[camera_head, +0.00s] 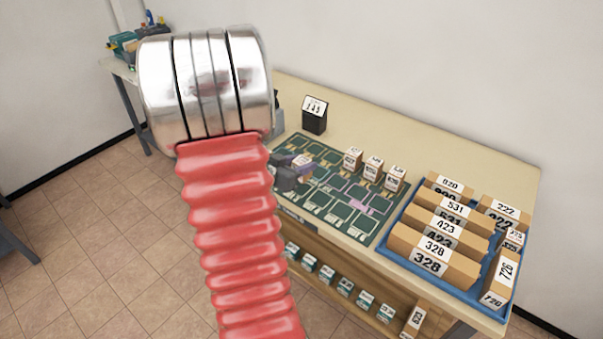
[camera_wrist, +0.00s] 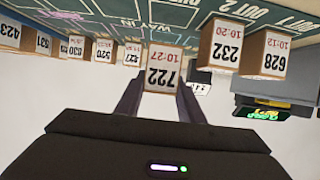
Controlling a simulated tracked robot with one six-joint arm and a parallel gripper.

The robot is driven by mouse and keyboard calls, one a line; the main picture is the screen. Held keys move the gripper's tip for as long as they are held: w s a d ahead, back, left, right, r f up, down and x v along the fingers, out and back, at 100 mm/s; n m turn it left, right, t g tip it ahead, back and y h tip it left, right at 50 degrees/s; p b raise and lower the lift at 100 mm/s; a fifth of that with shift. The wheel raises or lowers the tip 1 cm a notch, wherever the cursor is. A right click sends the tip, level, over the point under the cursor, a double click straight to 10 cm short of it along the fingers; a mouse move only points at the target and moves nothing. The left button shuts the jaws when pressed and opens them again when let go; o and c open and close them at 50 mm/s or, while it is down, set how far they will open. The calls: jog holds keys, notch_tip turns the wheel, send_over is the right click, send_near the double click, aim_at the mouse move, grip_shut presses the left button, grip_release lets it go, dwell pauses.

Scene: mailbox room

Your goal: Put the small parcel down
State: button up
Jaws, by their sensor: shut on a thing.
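My gripper (camera_head: 292,172) is over the dark green marked board (camera_head: 325,218) on the table, left of a row of small parcels. In the wrist view, my gripper (camera_wrist: 160,95) is shut on a small parcel whose label reads 722 and 10:27 (camera_wrist: 163,70). The parcel's white top also shows at the jaws in the head view (camera_head: 303,160). The wrist picture is upside down. I cannot tell whether the parcel touches the board. My red arm hides part of the board's left side.
Small parcels (camera_head: 373,168) stand on the board; 232 (camera_wrist: 222,45) and 628 (camera_wrist: 265,53) show close by. A blue tray (camera_head: 398,252) of larger parcels is at right. A black numbered stand (camera_head: 314,122) is behind. Several boxes fill the shelf below (camera_head: 345,287).

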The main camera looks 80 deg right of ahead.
jog(key=shift+f, duration=2.05)
jog(key=o, duration=0.8)
jog(key=shift+f, duration=0.1)
jog(key=shift+o, duration=0.2)
jog(key=shift+w+a+r, duration=0.3)
jog(key=shift+a+r, duration=0.05)
jog(key=shift+a, duration=0.05)
jog(key=v, duration=1.1)
jog(key=shift+f, duration=0.1)
